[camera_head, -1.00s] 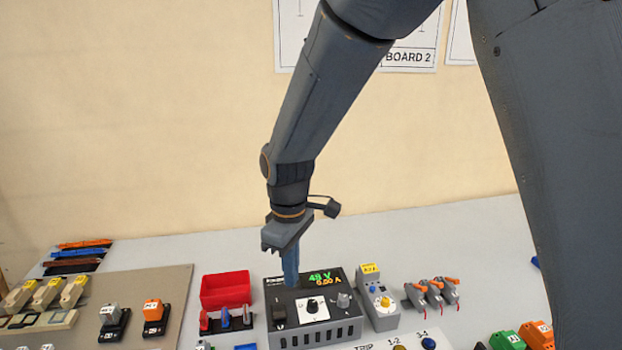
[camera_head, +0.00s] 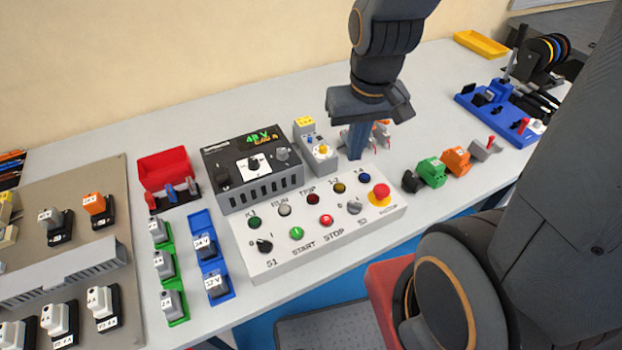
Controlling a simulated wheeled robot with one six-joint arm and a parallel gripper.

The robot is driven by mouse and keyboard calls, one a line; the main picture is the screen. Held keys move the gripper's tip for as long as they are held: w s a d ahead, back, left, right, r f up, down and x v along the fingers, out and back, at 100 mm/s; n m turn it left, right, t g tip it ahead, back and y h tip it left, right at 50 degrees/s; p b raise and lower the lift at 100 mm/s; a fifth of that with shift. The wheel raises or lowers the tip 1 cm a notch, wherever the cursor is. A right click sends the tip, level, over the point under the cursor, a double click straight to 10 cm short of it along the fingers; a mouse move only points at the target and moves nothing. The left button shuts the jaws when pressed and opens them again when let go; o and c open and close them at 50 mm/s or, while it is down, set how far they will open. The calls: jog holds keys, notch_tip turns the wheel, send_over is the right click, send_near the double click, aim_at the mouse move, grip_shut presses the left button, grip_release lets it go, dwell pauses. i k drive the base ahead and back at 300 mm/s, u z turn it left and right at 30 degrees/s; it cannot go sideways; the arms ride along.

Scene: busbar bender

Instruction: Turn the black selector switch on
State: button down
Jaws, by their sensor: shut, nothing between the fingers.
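The black selector switch (camera_head: 264,245), marked S1, sits at the front left corner of the white control panel (camera_head: 320,252). It is a dark round knob with a light mark; I cannot tell its exact setting. A grey selector (camera_head: 355,207), marked S2, sits on the same panel towards the right. My gripper (camera_head: 355,155) points down with its blue fingers together and empty. It is above or just behind the panel's back right part, near the blue lamp, well to the right of the black switch and apart from it.
A red emergency stop button (camera_head: 380,194) stands at the panel's right end. A black power supply (camera_head: 253,168) and a grey device (camera_head: 317,150) stand behind. Green button (camera_head: 296,233) and red button (camera_head: 326,220) lie between the selectors. Blue trays (camera_head: 208,255) lie left.

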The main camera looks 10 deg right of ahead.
aim_at(264, 246)
jog(key=u, duration=0.8)
jog(key=k, duration=1.1)
jog(key=u, duration=0.2)
jog(key=i, duration=0.4)
jog(key=u, duration=0.05)
